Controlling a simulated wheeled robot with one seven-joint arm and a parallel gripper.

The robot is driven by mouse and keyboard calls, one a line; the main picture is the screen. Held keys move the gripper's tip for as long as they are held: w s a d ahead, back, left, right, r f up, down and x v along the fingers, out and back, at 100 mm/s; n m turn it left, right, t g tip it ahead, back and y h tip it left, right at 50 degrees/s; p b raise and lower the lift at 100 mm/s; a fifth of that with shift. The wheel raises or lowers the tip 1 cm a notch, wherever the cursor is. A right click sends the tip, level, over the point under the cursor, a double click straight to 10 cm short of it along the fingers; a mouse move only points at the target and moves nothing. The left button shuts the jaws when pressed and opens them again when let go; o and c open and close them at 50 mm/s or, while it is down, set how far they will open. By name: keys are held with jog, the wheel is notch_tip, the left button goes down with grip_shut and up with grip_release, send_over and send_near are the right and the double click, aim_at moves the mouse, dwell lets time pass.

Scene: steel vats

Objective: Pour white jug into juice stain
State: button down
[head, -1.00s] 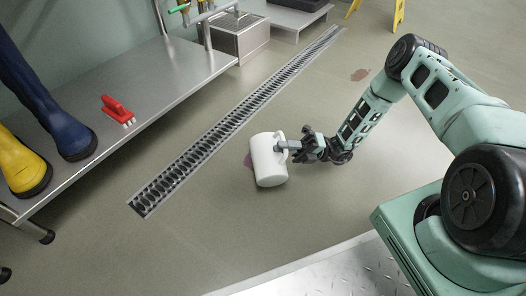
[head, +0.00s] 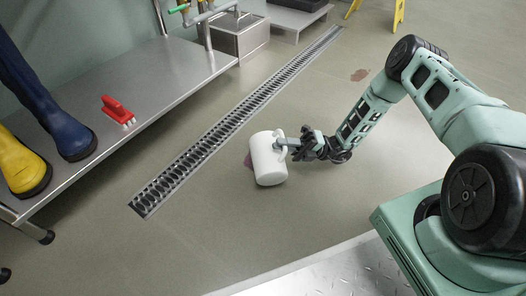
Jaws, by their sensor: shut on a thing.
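The white jug (head: 267,160) hangs near the middle of the head view, slightly tilted. My gripper (head: 288,143) is shut on the jug at its handle side, at the jug's right. A purple juice stain (head: 248,161) shows on the floor just past the jug's left edge; the jug hides the rest of it. The inside of the jug and any liquid cannot be seen. A second, reddish-brown stain (head: 360,75) lies on the floor farther back at the right.
A long floor drain grate (head: 240,115) runs diagonally left of the jug. A steel bench (head: 150,85) at the left holds a red brush (head: 117,110) and boots (head: 65,130). A yellow floor sign (head: 398,16) stands at the back. A metal plate (head: 320,270) lies in front.

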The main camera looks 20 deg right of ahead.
jog(key=shift+w+d+r+m+t+p, duration=0.1)
jog(key=shift+w+r+m+t+p, duration=0.25)
jog(key=shift+m, duration=0.3)
jog(key=shift+w+d+r+m+t+p, duration=0.15)
jog(key=shift+w+r+m+t, duration=0.1)
jog(key=shift+w+m+t, duration=0.3)
dwell(0.6)
